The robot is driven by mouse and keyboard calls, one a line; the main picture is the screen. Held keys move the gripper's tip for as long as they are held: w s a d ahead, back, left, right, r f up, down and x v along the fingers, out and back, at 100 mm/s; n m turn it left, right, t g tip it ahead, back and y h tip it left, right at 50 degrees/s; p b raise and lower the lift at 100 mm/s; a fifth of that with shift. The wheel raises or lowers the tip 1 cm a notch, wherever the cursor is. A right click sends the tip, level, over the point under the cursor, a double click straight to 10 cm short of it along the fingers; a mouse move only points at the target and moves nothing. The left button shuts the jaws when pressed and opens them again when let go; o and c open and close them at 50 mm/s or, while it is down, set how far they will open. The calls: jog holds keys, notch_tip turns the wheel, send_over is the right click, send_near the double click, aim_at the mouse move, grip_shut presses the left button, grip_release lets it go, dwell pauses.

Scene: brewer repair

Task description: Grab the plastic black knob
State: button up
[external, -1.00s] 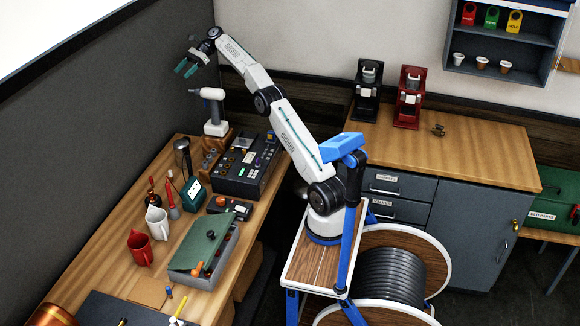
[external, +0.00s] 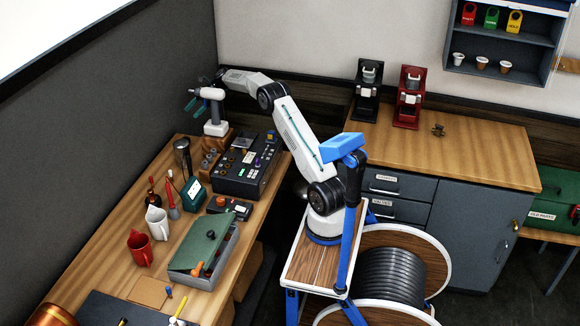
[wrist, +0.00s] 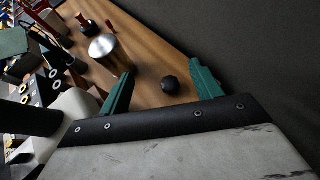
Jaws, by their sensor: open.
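The black knob (wrist: 171,86) is small, round and ridged, and lies on the wooden workbench (wrist: 155,55) in the wrist view. My gripper (wrist: 162,67) is open, with its two green fingers spread on either side of the knob in that picture. Nothing is held between them. The knob appears some way below the fingers, and I cannot tell the exact gap. I cannot make out the knob in the external view.
A metal cylinder (wrist: 103,47) stands near the knob. The control box (external: 247,165) and a wooden holder (external: 213,152) are nearby. The dark wall (wrist: 245,50) borders the bench; bare wood surrounds the knob.

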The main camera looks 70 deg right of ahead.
send_near(198, 141)
jog(key=x, duration=0.3)
jog(key=shift+w+a+r, duration=0.15)
jog(key=shift+a+r, duration=0.05)
jog(key=x, duration=0.2)
jog(key=shift+w+a+f, duration=0.1)
jog(key=shift+a+f, duration=0.05)
jog(key=shift+f, duration=0.05)
jog(key=x, duration=0.5)
jog(key=shift+f, duration=0.2)
jog(key=c, duration=1)
